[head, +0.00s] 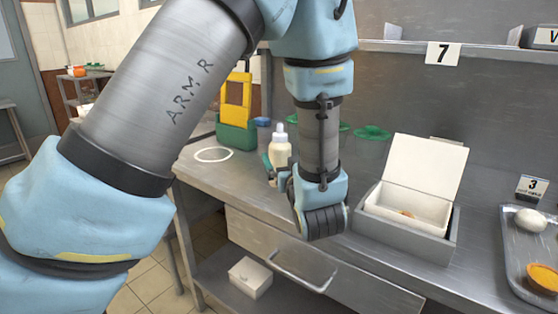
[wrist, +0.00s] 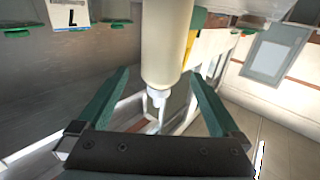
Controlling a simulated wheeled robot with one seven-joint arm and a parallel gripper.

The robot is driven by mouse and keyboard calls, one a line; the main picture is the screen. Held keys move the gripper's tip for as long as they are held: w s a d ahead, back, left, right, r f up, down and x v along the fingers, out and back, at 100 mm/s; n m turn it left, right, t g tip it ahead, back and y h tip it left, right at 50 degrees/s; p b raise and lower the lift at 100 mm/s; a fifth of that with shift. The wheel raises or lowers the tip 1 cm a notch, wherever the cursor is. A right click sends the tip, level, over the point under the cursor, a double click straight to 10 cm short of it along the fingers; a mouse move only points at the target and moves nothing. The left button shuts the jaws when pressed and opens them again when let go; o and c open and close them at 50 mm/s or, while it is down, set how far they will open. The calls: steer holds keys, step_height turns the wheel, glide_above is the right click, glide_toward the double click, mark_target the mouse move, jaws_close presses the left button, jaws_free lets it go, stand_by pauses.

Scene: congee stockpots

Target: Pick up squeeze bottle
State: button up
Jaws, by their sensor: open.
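The squeeze bottle (head: 280,151), cream-coloured with a pale nozzle, stands upright on the steel counter just beyond my wrist. My arm hides its lower part in the head view. In the wrist view the bottle (wrist: 167,40) appears nozzle-down, in line with the gap between the two green fingers. My gripper (wrist: 158,76) is open, with a finger to each side of the bottle. I see space beside the bottle on both sides and no clear contact. In the head view my wrist mostly hides the fingers.
An open white box (head: 405,208) in a grey tray stands right of my wrist. A green and yellow holder (head: 237,135) and a white ring (head: 212,155) are at the left. A metal tray (head: 515,245) with food is far right. A shelf (head: 480,50) runs above.

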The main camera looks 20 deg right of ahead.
steer(key=p+x, duration=0.2)
steer(key=x, duration=0.5)
steer(key=shift+w, duration=0.45)
steer(key=c, duration=0.9)
